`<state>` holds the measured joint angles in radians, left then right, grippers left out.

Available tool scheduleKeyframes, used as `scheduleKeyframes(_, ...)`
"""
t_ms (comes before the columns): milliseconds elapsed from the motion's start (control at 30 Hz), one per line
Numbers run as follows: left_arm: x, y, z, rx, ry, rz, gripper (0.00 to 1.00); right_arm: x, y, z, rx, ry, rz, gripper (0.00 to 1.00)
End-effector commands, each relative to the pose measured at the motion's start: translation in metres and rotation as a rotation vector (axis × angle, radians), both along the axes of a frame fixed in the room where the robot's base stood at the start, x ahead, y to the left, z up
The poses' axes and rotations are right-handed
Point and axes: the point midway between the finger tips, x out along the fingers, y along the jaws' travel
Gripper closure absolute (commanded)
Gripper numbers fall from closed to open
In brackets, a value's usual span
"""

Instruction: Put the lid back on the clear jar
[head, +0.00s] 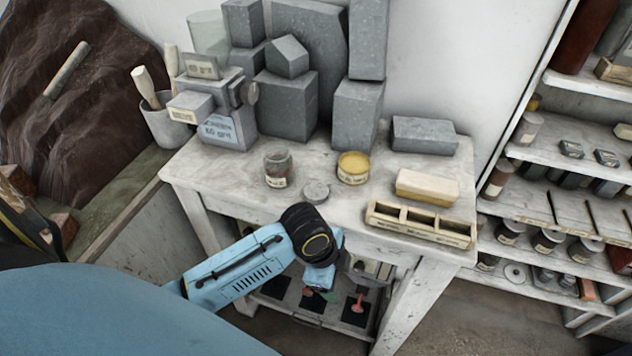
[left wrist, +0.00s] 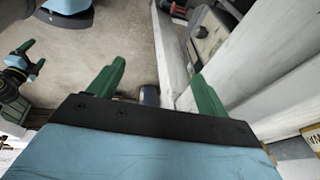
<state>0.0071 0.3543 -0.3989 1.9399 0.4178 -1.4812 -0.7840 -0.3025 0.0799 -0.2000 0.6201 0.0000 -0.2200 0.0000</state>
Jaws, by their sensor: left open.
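The clear jar (head: 277,168) stands upright and uncovered near the front left of the worktable, with dark reddish contents and a pale label. A round grey lid (head: 316,191) lies flat on the tabletop in front and to the right of it, apart from it. My left gripper (head: 326,286) is below the table's front edge, nearer to me than the lid; its fingers are mostly hidden there by the wrist. In the left wrist view its green fingers (left wrist: 158,85) are apart with nothing between them. My right gripper (left wrist: 29,60) shows small at the left edge there, fingers apart.
On the worktable (head: 225,175) are a yellow-topped tin (head: 353,168) right of the jar, a cream block (head: 428,187), and a wooden divided tray (head: 420,224) at the front right. Grey plaster blocks (head: 288,103) fill the back. Shelves (head: 560,160) stand at the right.

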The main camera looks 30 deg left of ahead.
Motion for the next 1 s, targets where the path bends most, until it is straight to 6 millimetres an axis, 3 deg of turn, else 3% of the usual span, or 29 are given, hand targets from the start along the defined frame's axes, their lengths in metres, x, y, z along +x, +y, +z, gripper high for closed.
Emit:
scheduleKeyframes(33,0.003,-0.004,0.032,0.017,-0.026,-0.094,0.22,-0.001,0.0,0.008,0.0,0.001,0.0,0.18)
scheduleKeyframes(133,0.006,-0.006,0.07,0.071,-0.051,-0.314,0.22,-0.001,0.0,0.014,0.0,0.001,0.0,0.18)
scheduleKeyframes(467,0.044,0.018,0.116,0.234,-0.062,-0.876,0.22,0.0,0.0,0.016,0.0,0.001,0.0,0.18)
scheduleKeyframes(733,0.095,0.083,0.175,0.352,-0.015,-1.348,0.22,0.001,0.0,0.016,0.0,0.0,0.0,0.18)
scheduleKeyframes(900,0.11,0.115,0.209,0.362,0.003,-1.533,0.22,0.002,0.0,0.016,0.001,-0.003,0.0,0.18)
scheduleKeyframes(1000,0.114,0.124,0.219,0.361,0.004,-1.584,0.22,0.002,0.0,0.016,0.001,-0.003,0.0,0.18)
